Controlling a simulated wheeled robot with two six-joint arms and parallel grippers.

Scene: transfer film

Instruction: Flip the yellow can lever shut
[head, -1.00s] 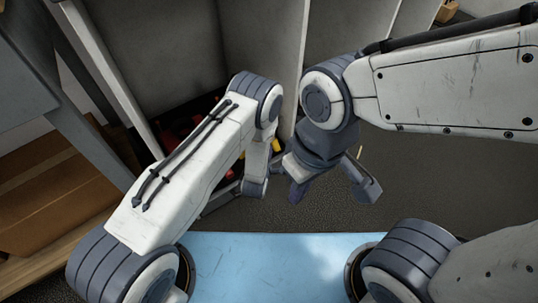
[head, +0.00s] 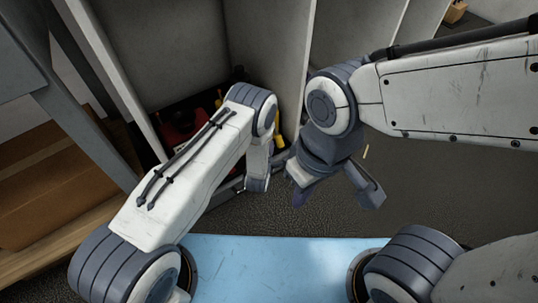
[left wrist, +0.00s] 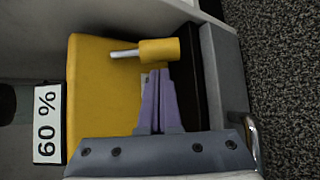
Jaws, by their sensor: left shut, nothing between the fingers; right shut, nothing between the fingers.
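In the left wrist view, a yellow box-shaped body (left wrist: 95,95) stands against a dark grey surround. A lever with a short metal rod and a yellow cylindrical grip (left wrist: 159,50) crosses its upper part. My left gripper (left wrist: 157,72) is shut and empty. Its purple fingertips lie just below the grip; I cannot tell whether they touch. In the head view its fingers are hidden by my left arm, beside the open grey compartment. My right gripper (head: 303,194) is shut and empty, over the dark floor in front of the compartments.
A sign reading 60 % (left wrist: 47,124) is left of the yellow body. A metal bar handle (left wrist: 248,135) and dark carpet are at right. In the head view, red items (head: 182,128) lie in the compartment, with a brown box (head: 55,190) at left.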

